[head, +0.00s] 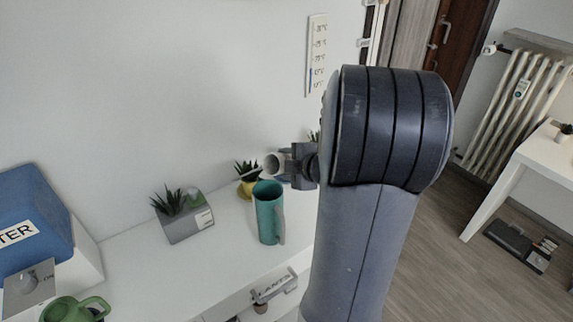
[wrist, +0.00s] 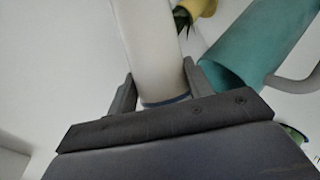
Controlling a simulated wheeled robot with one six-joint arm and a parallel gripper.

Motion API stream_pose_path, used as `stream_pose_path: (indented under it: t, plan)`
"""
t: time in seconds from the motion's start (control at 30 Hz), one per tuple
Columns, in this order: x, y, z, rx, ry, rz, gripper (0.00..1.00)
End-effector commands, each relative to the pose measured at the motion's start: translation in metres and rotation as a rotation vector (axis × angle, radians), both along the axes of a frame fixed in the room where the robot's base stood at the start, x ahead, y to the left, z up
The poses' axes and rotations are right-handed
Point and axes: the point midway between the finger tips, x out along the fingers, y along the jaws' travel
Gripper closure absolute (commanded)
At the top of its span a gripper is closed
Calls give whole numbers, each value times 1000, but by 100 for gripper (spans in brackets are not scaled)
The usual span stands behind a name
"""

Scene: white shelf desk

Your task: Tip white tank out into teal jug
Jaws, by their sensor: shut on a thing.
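My gripper (head: 291,164) is shut on the white tank (head: 272,162), a pale cylinder. The tank is tilted, its round mouth facing left, a little above the jug's rim in the head view. In the wrist view the tank (wrist: 150,45) lies between both fingers (wrist: 158,88). The teal jug (head: 268,215) stands upright on the white desk, its handle to the right. In the wrist view the jug (wrist: 262,45) is right of the tank, apart from it. I cannot see any contents or flow.
A yellow pot with a plant (head: 247,186) stands behind the jug. A grey planter (head: 187,225) is to the left. A green mug (head: 75,309) and a blue-and-white box (head: 45,235) are at far left. The desk (head: 150,275) between is clear.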

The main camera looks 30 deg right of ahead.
Motion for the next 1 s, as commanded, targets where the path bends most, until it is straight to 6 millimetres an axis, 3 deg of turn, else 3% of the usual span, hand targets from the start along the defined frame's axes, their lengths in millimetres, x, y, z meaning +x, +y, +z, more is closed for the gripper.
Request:
stream_pose_path:
  t: [1.0]
  plan:
    - [0, 0, 0, -45, -17, -1, 83]
